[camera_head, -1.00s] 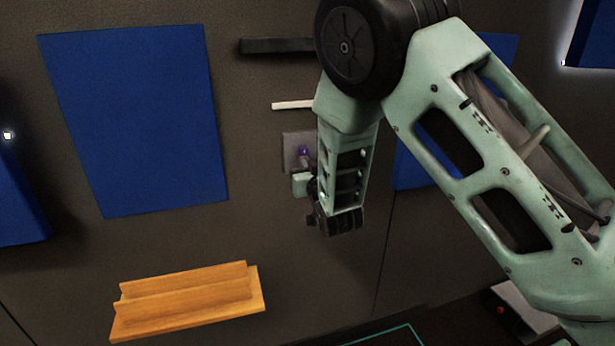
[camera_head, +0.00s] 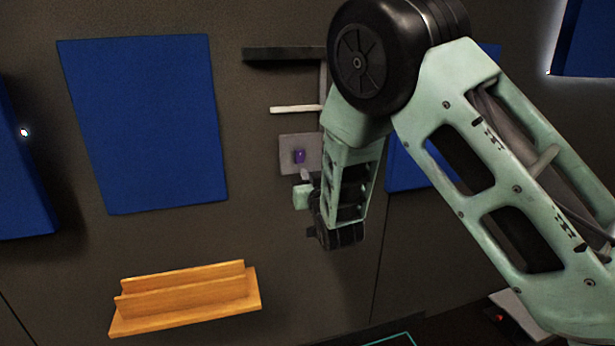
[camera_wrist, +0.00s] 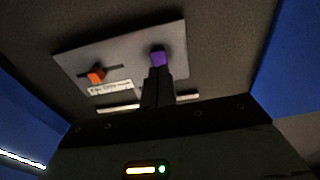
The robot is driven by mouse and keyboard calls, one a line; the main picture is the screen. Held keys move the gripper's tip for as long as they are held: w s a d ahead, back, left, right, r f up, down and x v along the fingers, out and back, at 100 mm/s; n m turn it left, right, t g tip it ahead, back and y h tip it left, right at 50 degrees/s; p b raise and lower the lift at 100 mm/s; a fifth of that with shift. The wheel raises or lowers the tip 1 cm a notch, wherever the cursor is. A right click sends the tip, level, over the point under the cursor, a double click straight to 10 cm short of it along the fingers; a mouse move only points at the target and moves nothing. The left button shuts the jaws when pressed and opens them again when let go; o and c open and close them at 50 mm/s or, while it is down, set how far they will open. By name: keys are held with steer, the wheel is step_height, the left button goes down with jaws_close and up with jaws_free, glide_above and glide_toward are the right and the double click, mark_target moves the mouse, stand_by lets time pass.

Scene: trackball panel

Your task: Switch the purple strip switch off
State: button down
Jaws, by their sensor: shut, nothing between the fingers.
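A grey panel (camera_head: 288,142) is fixed to the dark wall, partly hidden by my arm. A small purple switch (camera_head: 299,156) stands out from it. In the wrist view the panel (camera_wrist: 125,62) bears the purple switch (camera_wrist: 158,58) on its right and an orange knob (camera_wrist: 96,75) in a dark slot on its left, with a white label below. My gripper (camera_wrist: 157,74) is shut and empty, its tips just below the purple switch in that view. I cannot tell whether they touch it. In the head view my gripper (camera_head: 306,176) is just under the switch.
A white bar (camera_head: 293,109) and a dark shelf (camera_head: 283,54) are on the wall above the panel. A blue panel (camera_head: 146,122) hangs to the left. A wooden ledge (camera_head: 186,296) is lower left. The wall between is bare.

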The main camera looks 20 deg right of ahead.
steer(key=s+f+b, duration=0.1)
steer(key=s, duration=0.8)
steer(key=shift+f, duration=0.4)
steer(key=shift+w, duration=0.1)
steer(key=s+a+r+n+g+y+p, duration=0.2)
steer(key=s+a+g+p, duration=0.3)
steer(key=s, duration=0.3)
steer(key=s+a+r+n+g+y+p, duration=0.1)
steer(key=s+a+r+g+y+p, duration=0.1)
steer(key=s+a+g, duration=0.5)
steer(key=s+d+r+n+g+h+p, duration=0.1)
steer(key=s+d+r+n+g+p, duration=0.1)
steer(key=s, duration=0.8)
steer(key=s+d+r+n+g+h+p, duration=0.2)
steer(key=s+d+r+g, duration=0.2)
steer(key=s, duration=0.5)
steer(key=shift+s+r+n+g, duration=0.15)
steer(key=shift+s+n+g, duration=0.15)
steer(key=shift+s+g, duration=0.1)
